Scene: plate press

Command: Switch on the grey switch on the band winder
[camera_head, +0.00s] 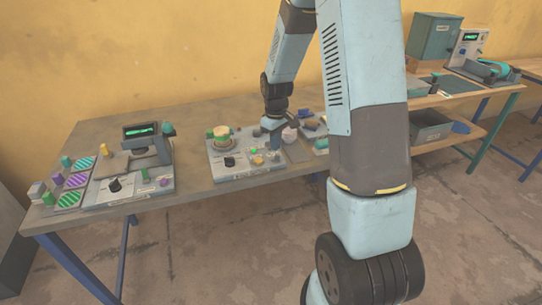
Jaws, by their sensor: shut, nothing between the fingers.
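What looks like the band winder (240,172) is the grey panel unit in the middle of the long table. It bears a tan-and-green round spool (218,133), a black knob (229,161), a small green spot (253,150) and a yellowish part (258,160). My gripper (273,144) is shut and empty, pointing down at the unit's right side. I cannot tell whether it touches anything. The grey switch is too small to make out or is hidden by my gripper.
A unit with a green display (141,130) and black knob stands left on the table (190,191). Striped plates and small coloured blocks lie at the far left. Small parts lie right of my gripper, partly behind my arm. Another bench (455,100) with machines stands at right.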

